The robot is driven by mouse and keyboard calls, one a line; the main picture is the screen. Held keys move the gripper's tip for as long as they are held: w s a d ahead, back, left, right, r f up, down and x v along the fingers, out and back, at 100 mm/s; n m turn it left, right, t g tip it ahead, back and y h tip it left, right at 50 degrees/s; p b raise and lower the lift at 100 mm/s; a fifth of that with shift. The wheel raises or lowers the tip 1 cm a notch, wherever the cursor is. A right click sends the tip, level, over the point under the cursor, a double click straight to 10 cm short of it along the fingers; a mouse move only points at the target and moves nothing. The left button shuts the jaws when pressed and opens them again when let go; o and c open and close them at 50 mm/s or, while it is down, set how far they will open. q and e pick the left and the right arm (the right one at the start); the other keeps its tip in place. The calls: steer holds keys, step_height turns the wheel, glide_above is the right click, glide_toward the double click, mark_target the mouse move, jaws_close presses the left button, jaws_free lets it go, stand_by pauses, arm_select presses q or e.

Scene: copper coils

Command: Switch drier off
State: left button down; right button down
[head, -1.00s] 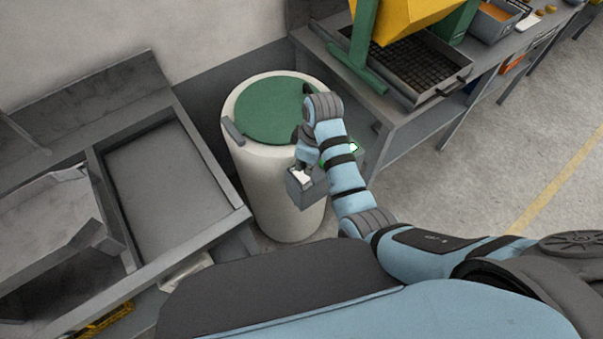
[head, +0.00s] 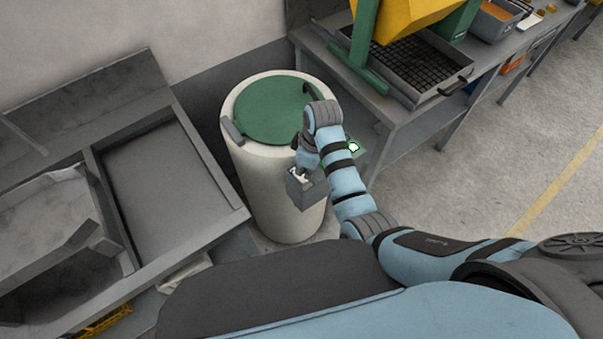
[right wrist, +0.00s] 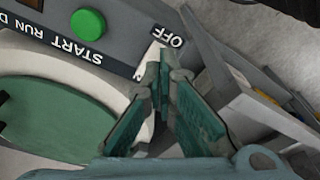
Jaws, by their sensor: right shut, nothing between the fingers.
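The drier (head: 277,200) is a white drum with a green lid (head: 275,108), standing in the middle of the head view. A grey control box (head: 308,192) sits on its front. In the right wrist view the box (right wrist: 53,25) shows a round green button (right wrist: 88,23), the words START and RUN, and an OFF label (right wrist: 169,36). A pale part (right wrist: 149,57) beside that label is partly hidden by my fingers. My right gripper (head: 301,171) is shut and empty, fingertips (right wrist: 160,75) at the OFF end of the box; contact is unclear. My left gripper is out of view.
A grey bench with a recessed tray (head: 165,180) stands left of the drier. On the right, a table (head: 385,125) carries a yellow and green machine (head: 400,18) over a mesh tray (head: 415,70). Open floor (head: 480,165) lies at the right.

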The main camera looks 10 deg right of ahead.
steer(key=shift+f+b, duration=0.5)
steer(key=shift+f, duration=0.55)
stand_by(0.9)
step_height(320, 180, up, 3)
steer(key=p, duration=0.2)
steer(key=shift+f+p, duration=0.1)
steer(key=shift+p, duration=0.2)
steer(key=shift+r, duration=2.1)
